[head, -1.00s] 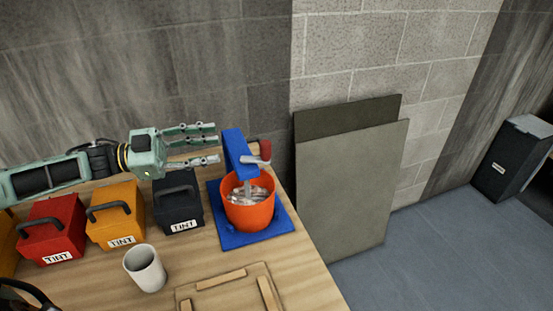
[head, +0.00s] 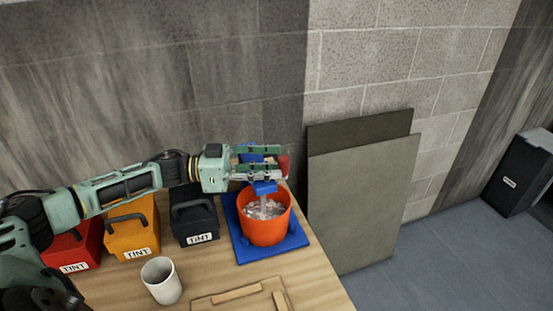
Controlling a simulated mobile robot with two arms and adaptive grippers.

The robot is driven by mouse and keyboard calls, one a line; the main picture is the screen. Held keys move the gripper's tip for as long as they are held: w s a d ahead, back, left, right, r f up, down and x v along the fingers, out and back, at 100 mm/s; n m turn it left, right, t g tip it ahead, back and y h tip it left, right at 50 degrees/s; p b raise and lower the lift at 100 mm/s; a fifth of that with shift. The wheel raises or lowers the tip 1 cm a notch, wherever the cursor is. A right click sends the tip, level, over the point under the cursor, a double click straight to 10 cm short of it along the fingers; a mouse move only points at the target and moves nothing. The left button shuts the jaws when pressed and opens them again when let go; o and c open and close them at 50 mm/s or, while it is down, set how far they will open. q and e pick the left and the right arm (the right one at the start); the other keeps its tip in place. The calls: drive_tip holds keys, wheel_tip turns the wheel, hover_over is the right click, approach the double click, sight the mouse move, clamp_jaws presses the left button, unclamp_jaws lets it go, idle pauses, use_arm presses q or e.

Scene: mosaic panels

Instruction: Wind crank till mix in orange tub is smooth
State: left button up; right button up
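The orange tub (head: 264,230) stands on the blue base (head: 244,251) of the mixer in the head view. A grey, lumpy-looking mix (head: 265,211) with pale streaks shows inside, around a metal stirring shaft. The mixer's blue top (head: 264,187) is partly hidden by my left gripper (head: 278,162). The red crank handle (head: 284,166) shows at the fingertips. The fingers reach across the mixer top, one set above the other, at the handle. Whether they are closed on it cannot be told. My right gripper is not in view.
Red (head: 74,250), yellow (head: 131,228) and black (head: 194,219) tint boxes stand left of the mixer, under my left arm. A white cup (head: 161,281) and a wooden frame (head: 236,293) are in front. Grey panels (head: 363,200) lean on the wall right of the bench.

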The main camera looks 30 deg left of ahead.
use_arm(q)
drive_tip(key=shift+x, duration=0.95)
drive_tip(key=shift+f, duration=0.15)
clamp_jaws()
